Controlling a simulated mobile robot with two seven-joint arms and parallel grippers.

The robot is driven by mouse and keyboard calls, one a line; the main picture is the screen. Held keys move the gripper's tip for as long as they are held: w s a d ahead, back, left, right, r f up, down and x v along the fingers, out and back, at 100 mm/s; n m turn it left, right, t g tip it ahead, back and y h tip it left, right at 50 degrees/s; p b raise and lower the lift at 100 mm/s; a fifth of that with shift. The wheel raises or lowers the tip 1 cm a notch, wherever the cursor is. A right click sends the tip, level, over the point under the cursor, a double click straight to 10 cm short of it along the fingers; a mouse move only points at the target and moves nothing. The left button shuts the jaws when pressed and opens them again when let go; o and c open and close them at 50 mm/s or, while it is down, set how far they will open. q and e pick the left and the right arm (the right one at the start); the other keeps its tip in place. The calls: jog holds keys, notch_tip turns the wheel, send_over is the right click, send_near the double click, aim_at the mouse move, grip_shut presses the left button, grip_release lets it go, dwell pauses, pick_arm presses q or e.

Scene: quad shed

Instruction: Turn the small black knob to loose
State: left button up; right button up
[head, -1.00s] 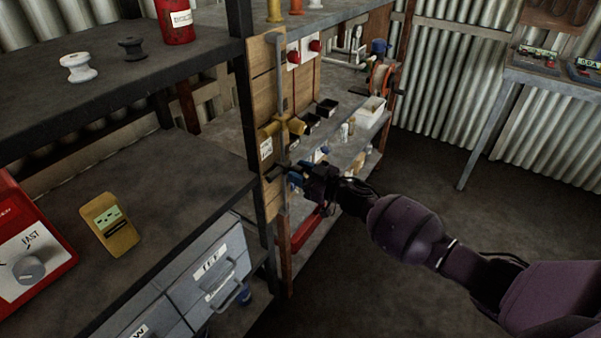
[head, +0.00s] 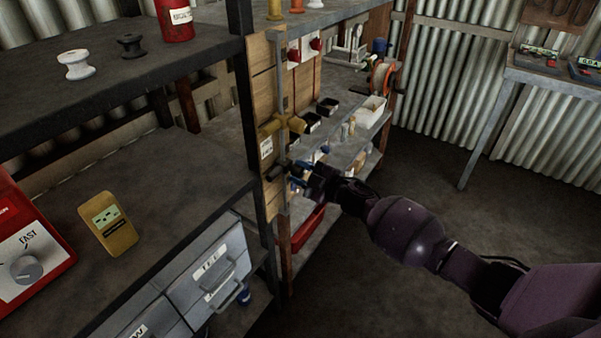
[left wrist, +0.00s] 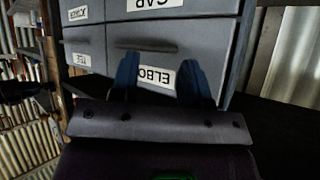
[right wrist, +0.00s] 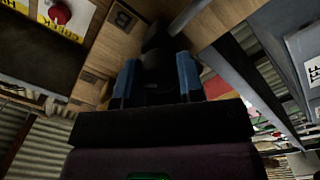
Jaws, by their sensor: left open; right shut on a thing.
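The small black knob (head: 277,172) is on the wooden board of the shelf post, beside a vertical grey pipe with a brass fitting (head: 282,124). My right gripper (head: 297,173) is at the knob from the right, with its blue fingers shut on it. In the right wrist view the dark knob (right wrist: 157,75) lies between the blue fingers of the right gripper (right wrist: 157,78), in front of the board. Its marking cannot be read. My left gripper (left wrist: 162,78) is open and empty in the left wrist view, facing labelled grey drawers. It does not show in the head view.
A red box with a grey dial (head: 26,268) and a yellow meter (head: 108,224) stand on the left shelf. Grey drawers (head: 207,283) sit below. Black bins (head: 311,121) and a white tray (head: 370,112) are on the shelves behind. The floor at right is open.

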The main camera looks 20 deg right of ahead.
jog(key=n+b, duration=0.1)
jog(key=n, duration=0.4)
jog(key=shift+f+n, duration=0.15)
jog(key=shift+n, duration=0.25)
jog(key=shift+n+b, duration=0.55)
jog(key=shift+n, duration=1.55)
jog(key=o, duration=0.9)
jog(key=v, duration=1)
jog(key=shift+s+d, duration=0.25)
jog(key=shift+d, duration=0.1)
